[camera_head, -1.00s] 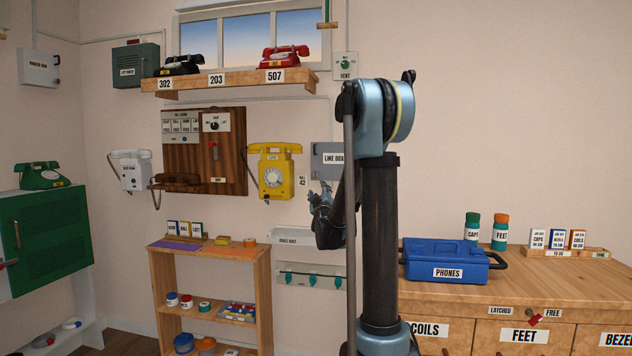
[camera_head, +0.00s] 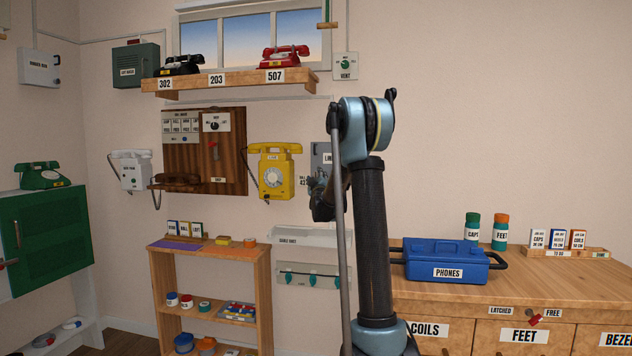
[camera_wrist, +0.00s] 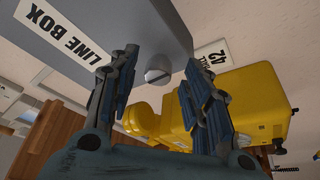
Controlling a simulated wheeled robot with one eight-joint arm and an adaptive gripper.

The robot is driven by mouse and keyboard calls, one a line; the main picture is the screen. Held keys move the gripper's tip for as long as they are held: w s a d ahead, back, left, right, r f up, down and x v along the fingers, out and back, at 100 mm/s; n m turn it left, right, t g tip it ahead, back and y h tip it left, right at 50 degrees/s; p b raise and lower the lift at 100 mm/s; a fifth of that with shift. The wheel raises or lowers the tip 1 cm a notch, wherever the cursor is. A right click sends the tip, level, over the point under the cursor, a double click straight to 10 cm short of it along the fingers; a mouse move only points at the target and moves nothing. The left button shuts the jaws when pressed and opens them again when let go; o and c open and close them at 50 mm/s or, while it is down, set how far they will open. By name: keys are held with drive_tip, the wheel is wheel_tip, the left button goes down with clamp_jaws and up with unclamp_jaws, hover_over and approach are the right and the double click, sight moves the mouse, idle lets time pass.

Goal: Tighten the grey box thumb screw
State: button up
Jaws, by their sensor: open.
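The grey box, labelled LINE BOX (camera_wrist: 110,27), fills the upper left of the wrist view. Its round slotted thumb screw (camera_wrist: 158,76) sits on the box's face nearest the gripper. My gripper (camera_wrist: 158,82) is open, with one finger on each side of the screw in the picture. I cannot tell whether either finger touches it. In the head view a strip of the grey box (camera_head: 320,152) shows beside the yellow phone; my arm hides the rest, and the screw is not visible there.
The yellow wall phone (camera_head: 273,172) hangs just left of the grey box and also shows close behind the right finger in the wrist view (camera_wrist: 255,95). A 42 label (camera_wrist: 209,58) is on the wall nearby. A clear tray (camera_head: 300,235) is mounted below.

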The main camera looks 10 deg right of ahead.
drive_tip(key=shift+w, duration=0.15)
clamp_jaws()
idle(0.4)
